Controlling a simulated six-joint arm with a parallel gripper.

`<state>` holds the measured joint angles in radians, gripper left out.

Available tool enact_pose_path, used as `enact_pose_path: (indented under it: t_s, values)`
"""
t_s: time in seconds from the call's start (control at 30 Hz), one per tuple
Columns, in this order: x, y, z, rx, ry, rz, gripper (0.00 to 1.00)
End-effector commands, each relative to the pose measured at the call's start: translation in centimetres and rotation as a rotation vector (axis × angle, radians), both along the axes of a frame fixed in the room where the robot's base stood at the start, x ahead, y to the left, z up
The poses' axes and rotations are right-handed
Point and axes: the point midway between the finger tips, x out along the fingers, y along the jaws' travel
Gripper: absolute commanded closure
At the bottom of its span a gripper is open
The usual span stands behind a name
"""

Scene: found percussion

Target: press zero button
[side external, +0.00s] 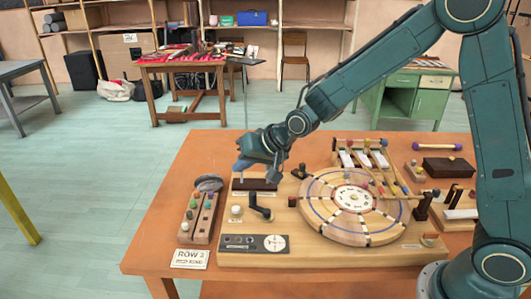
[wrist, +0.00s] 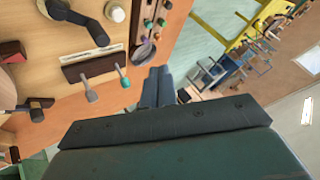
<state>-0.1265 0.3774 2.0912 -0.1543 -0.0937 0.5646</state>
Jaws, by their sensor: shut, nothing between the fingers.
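My gripper (side external: 240,167) is shut and empty, held above the back left corner of the wooden instrument board (side external: 330,258). Its fingers also show close together in the wrist view (wrist: 158,72). No button with a readable zero mark shows. A dark panel (side external: 240,242) with small controls and a white dial (side external: 274,243) lies at the board's front left. A cream round knob (side external: 236,211) stands behind the panel, next to a black crank lever (side external: 259,207); the knob (wrist: 116,12) and lever (wrist: 78,24) also show in the wrist view. The gripper is apart from them.
A round wooden wheel (side external: 325,212) with pegs fills the board's middle. A rack of coloured balls (side external: 196,222) stands left, with a dark round piece (side external: 209,182) at its far end. A dark block (side external: 254,184) lies below my gripper. A "ROW 3" card (side external: 190,259) lies in front.

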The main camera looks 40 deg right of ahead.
Motion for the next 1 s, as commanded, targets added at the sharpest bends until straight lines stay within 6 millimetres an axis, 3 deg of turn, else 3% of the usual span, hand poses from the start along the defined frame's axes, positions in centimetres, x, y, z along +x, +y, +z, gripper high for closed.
enact_pose_path:
  t_s: [0.2, 0.77, 1.0]
  values:
    - [1.2, 0.8, -1.7, 0.033, -0.004, -0.015, 1.0]
    - [1.4, 0.8, -2.0, 0.04, -0.007, -0.02, 1.0]
    - [1.4, 0.8, -3.1, 0.039, -0.004, -0.02, 1.0]
